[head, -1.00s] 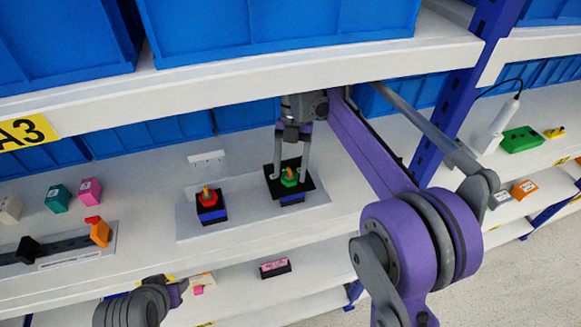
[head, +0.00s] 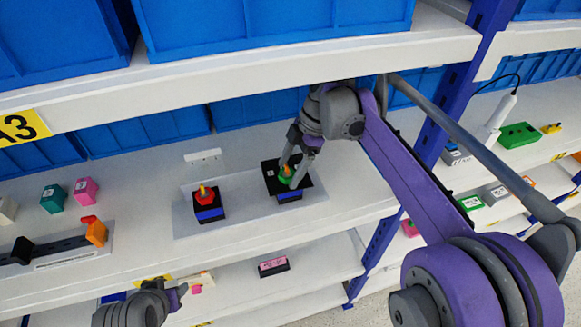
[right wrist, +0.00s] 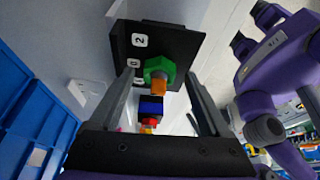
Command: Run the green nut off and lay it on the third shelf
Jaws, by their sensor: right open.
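The green nut (head: 286,176) sits on an orange bolt over a black plate (head: 270,175) with a blue base, on the middle shelf (head: 330,215). The right wrist view shows the green nut (right wrist: 158,68) low on the orange bolt (right wrist: 160,87), close to the plate. My right gripper (head: 294,172) is open, its fingers slanting down on either side of the nut and bolt. In the right wrist view its fingers (right wrist: 162,85) stand apart from the nut, with gaps on both sides.
A red nut (head: 205,197) sits on a blue and black block left of the green one. Coloured cubes and an orange slider (head: 95,232) stand further left. A lower shelf (head: 325,262) holds a pink and black block (head: 273,266). Blue bins (head: 280,30) are above.

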